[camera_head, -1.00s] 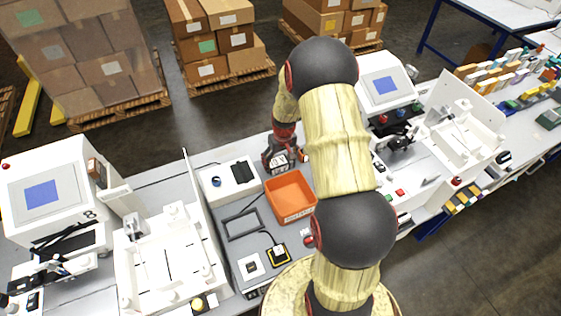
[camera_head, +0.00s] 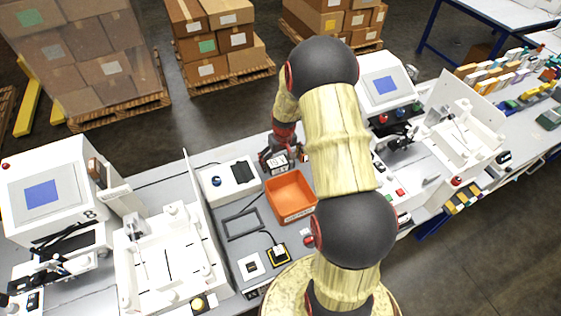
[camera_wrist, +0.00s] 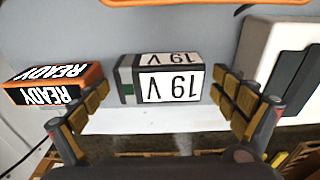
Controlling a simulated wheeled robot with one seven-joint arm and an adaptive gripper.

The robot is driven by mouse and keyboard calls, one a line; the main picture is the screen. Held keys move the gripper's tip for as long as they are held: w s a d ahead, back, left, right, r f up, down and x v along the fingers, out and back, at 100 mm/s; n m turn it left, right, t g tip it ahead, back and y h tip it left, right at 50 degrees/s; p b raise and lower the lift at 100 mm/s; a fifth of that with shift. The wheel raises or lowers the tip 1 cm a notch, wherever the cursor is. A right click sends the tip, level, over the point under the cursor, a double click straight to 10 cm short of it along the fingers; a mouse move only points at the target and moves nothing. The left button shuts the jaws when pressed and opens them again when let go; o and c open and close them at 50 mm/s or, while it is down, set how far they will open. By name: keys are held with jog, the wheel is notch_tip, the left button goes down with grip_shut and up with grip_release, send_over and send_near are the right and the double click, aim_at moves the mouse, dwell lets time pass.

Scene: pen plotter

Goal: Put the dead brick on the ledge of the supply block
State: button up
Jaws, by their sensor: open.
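A dark brick (camera_wrist: 160,78) with white "19 V" labels and a green-grey end sits between my fingers in the wrist view. My gripper (camera_wrist: 163,92) is open, with a finger on either side and gaps to the brick. In the head view my gripper (camera_head: 274,158) is low over the back of the bench, and the white-labelled brick (camera_head: 278,164) shows beside its fingers. An orange and black brick (camera_wrist: 55,85) marked "READY" stands to the left in the wrist view. I cannot tell by any label which brick is dead. A white block (camera_head: 234,178) with a black panel, perhaps the supply block, is left of the gripper.
An orange bin (camera_head: 291,194) stands just in front of the gripper. White plotter machines (camera_head: 165,255) fill the left of the bench and more stand at the right. A white strip (camera_wrist: 150,121) lies along the 19 V brick in the wrist view.

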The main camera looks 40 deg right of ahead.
aim_at(282, 163)
notch_tip(282, 163, up, 12)
jog(key=s, duration=0.1)
jog(key=s+a+r+n+t, duration=0.1)
jog(key=s+a+r, duration=0.2)
jog(key=a+r, duration=0.5)
jog(key=s+a+r+n+t, duration=0.1)
jog(key=s+a+r, duration=0.2)
jog(key=a+r, duration=0.45)
jog(key=s+a+r+t, duration=0.1)
jog(key=s+a+r, duration=0.3)
jog(key=s, duration=0.4)
jog(key=s+a+r+n+t, duration=0.1)
jog(key=s+a+r, duration=0.3)
jog(key=s, duration=0.3)
jog(key=shift+s+a+r, duration=0.3)
jog(key=shift+s+a, duration=0.05)
jog(key=shift+a, duration=0.5)
